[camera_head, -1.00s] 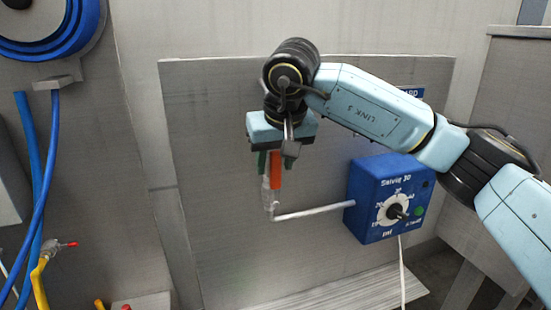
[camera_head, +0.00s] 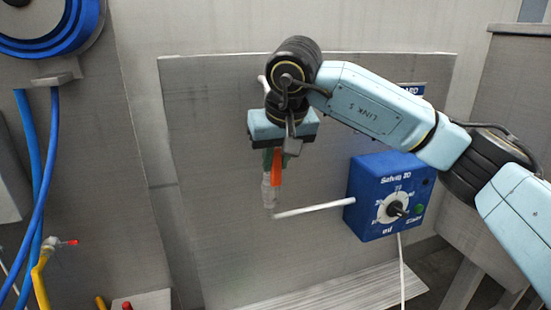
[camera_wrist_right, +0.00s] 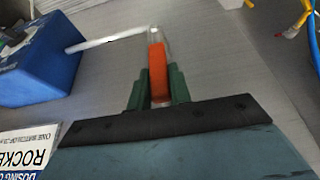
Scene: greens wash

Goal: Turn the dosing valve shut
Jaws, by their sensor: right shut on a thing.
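The dosing valve has a clear body (camera_head: 270,192) at the free end of a white pipe (camera_head: 314,208). Its orange lever (camera_head: 277,168) stands up from the body and also shows in the right wrist view (camera_wrist_right: 158,72). My right gripper (camera_head: 270,167) comes from above, with its green fingers on either side of the lever, shut on it. The pipe leads to the blue dosing box (camera_head: 356,205), which has a round dial and a green button. The gripper partly hides the lever's top. My left gripper is not in view.
A grey panel (camera_head: 210,130) stands behind the valve, with a ribbed surface (camera_head: 330,290) below. Blue hoses (camera_head: 45,170) and a yellow pipe with a red-tipped tap (camera_head: 40,275) are at the left. A sign (camera_wrist_right: 25,150) is close to the gripper in the wrist view.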

